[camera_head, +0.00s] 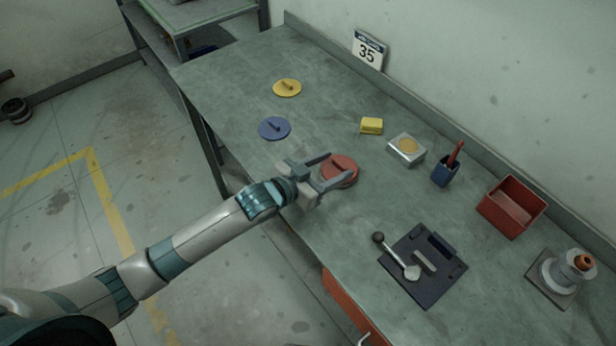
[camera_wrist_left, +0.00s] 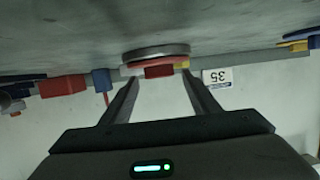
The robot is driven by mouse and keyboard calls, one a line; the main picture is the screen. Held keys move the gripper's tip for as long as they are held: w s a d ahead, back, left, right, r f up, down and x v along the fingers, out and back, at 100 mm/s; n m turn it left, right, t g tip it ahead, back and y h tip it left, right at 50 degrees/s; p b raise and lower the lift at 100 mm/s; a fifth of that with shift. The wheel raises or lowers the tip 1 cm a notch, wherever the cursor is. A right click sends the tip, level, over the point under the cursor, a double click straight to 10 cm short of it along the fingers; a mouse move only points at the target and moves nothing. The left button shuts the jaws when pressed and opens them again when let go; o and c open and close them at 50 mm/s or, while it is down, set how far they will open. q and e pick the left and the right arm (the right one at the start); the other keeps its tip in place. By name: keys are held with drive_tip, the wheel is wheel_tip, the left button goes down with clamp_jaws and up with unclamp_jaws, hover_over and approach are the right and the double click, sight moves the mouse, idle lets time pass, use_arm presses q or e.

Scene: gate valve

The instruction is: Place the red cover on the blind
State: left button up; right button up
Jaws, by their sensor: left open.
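The red cover (camera_head: 340,168), a round disc with a raised handle, lies flat near the table's front edge. My left gripper (camera_head: 328,172) is open, its two fingers reaching to either side of the cover's handle. In the left wrist view, which is upside down, the red handle (camera_wrist_left: 159,71) shows between the fingertips with a gap on both sides. A grey round rim (camera_wrist_left: 155,53) shows between the red part and the table; I cannot tell whether it belongs to the cover. I cannot tell which thing is the blind. My right gripper is not in view.
A blue disc (camera_head: 274,128) and a yellow disc (camera_head: 287,88) lie left of the cover.

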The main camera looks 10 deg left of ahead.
use_arm(q)
drive_tip(key=b+v, duration=0.2)
drive_tip(key=v, duration=0.7)
drive_tip(key=shift+s+a, duration=0.15)
drive_tip(key=shift+v, duration=0.85)
drive_tip(key=shift+r, duration=0.1)
